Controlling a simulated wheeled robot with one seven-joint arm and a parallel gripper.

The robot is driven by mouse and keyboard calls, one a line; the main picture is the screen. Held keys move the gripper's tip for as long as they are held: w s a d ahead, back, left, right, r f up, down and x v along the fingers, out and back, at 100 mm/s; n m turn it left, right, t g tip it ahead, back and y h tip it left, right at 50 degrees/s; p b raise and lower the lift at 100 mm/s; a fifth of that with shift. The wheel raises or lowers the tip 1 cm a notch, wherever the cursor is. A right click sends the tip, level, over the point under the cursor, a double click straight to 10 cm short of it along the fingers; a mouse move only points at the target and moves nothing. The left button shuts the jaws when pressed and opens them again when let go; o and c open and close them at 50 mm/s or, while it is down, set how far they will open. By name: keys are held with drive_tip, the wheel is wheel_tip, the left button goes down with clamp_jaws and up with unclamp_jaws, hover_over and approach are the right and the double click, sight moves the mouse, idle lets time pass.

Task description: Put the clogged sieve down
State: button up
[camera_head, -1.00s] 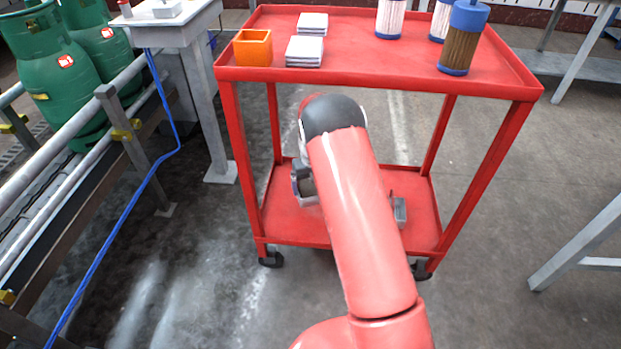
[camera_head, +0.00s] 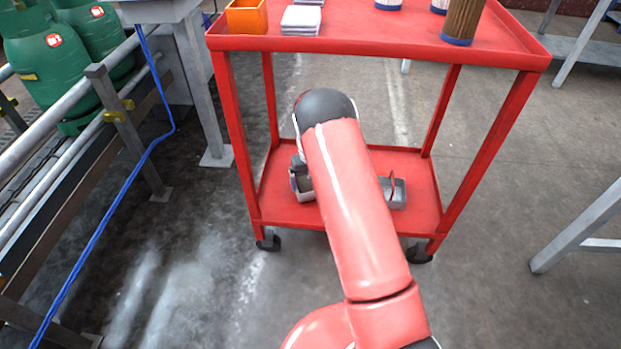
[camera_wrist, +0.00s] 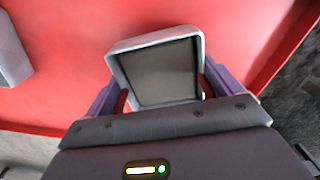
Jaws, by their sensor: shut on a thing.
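The clogged sieve (camera_wrist: 155,72) is a grey square frame with a dark, flat inside. In the wrist view it sits between the purple fingers of my gripper (camera_wrist: 162,88), which is shut on it. In the head view my gripper (camera_head: 297,178) is over the left part of the trolley's red lower shelf (camera_head: 280,208), mostly hidden behind my arm. A grey part of the sieve (camera_head: 305,193) shows just beside it. The sieve is low over the shelf; I cannot tell whether it touches.
A grey box with a red handle (camera_head: 397,192) stands on the shelf's right side. Red trolley posts (camera_head: 236,140) flank the space. The top shelf (camera_head: 380,42) holds an orange box (camera_head: 246,17), white pads (camera_head: 301,20) and a brown cylinder (camera_head: 462,20). The shelf's front left is clear.

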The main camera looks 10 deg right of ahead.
drive_tip(key=shift+f+b, duration=0.45)
drive_tip(key=shift+f, duration=0.1)
drive_tip(key=o, duration=0.8)
